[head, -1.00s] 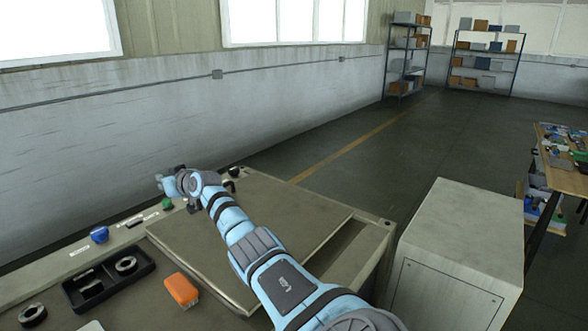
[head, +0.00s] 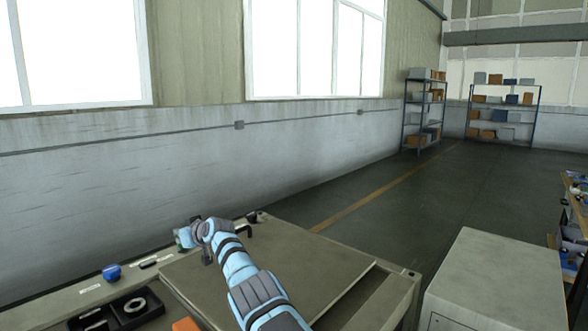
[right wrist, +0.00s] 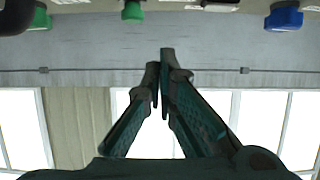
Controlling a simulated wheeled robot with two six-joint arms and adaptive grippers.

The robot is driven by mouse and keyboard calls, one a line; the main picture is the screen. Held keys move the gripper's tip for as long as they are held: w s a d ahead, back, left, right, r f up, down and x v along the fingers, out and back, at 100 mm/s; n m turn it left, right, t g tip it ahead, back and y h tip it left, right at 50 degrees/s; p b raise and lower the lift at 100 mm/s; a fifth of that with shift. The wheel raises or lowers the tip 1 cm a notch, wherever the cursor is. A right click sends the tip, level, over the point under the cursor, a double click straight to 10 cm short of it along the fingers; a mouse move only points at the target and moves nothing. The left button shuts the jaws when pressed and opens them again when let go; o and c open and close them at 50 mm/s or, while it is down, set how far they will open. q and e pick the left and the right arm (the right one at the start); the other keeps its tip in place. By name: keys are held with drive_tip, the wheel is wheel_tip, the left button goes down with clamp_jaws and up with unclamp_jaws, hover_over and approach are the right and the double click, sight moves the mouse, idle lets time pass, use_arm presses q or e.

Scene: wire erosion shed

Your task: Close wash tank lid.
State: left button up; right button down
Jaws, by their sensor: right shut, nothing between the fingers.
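The wash tank lid looks to be the flat beige panel (head: 290,258) on top of the beige machine in the head view. It lies about flat, and a strip shows along its right edge; I cannot tell how far it is seated. My right forearm crosses over the panel and hides part of it. My right gripper (head: 185,235) is beyond the panel's far left corner, near the back ledge. In the right wrist view, its two fingers (right wrist: 160,62) are shut and empty, pointing towards the wall. My left gripper is out of view.
A blue knob (head: 112,272) and a black tray (head: 118,312) with a ring are at the left. An orange block (head: 186,325) shows at the bottom edge. A grey cabinet (head: 495,280) stands to the right. Open floor lies beyond, with shelves (head: 503,110) at the back.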

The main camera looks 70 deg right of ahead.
drive_tip(key=s+a+r+p, duration=0.2)
drive_tip(key=s+r+p, duration=0.3)
drive_tip(key=r, duration=0.6)
drive_tip(key=shift+s+a+p, duration=0.2)
drive_tip(key=shift+s+p, duration=0.1)
drive_tip(key=shift+s, duration=0.55)
